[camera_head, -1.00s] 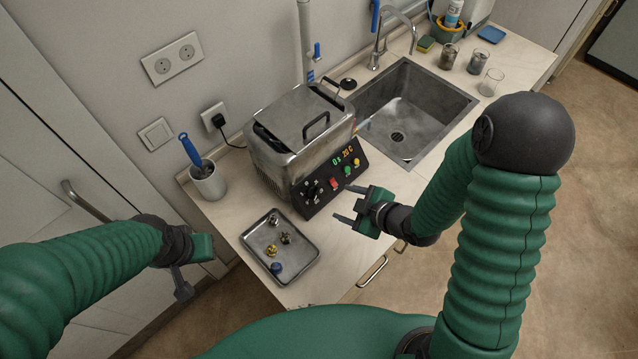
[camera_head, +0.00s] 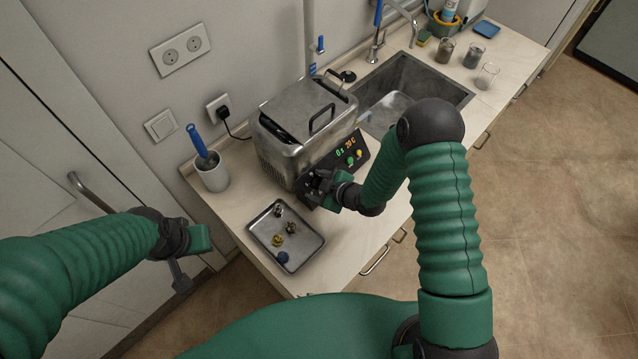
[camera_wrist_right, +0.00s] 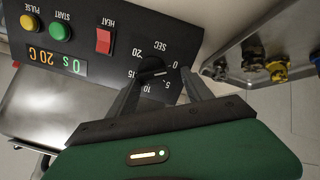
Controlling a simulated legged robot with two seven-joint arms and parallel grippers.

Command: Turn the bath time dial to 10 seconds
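The bath time dial (camera_wrist_right: 151,66) is a black knob on the black control panel, ringed by a white 0 to 20 SEC scale, in the right wrist view. My right gripper (camera_wrist_right: 163,80) is open, with one fingertip on each side of the dial. I cannot tell whether the fingers touch it. The dial's pointer is not clear. In the head view, my right gripper (camera_head: 318,183) covers the dial area of the steel bath (camera_head: 300,115). The display (camera_wrist_right: 57,61) reads 0 s and 20 C. My left gripper (camera_head: 186,245) hangs left of the counter, away from the bath.
A red HEAT switch (camera_wrist_right: 104,41), green START button (camera_wrist_right: 60,31) and yellow PULSE button (camera_wrist_right: 29,22) share the panel. A metal tray (camera_head: 262,240) with small parts lies in front of the bath. A cup with a blue-handled tool (camera_head: 212,177) stands left; the sink (camera_head: 440,88) is right.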

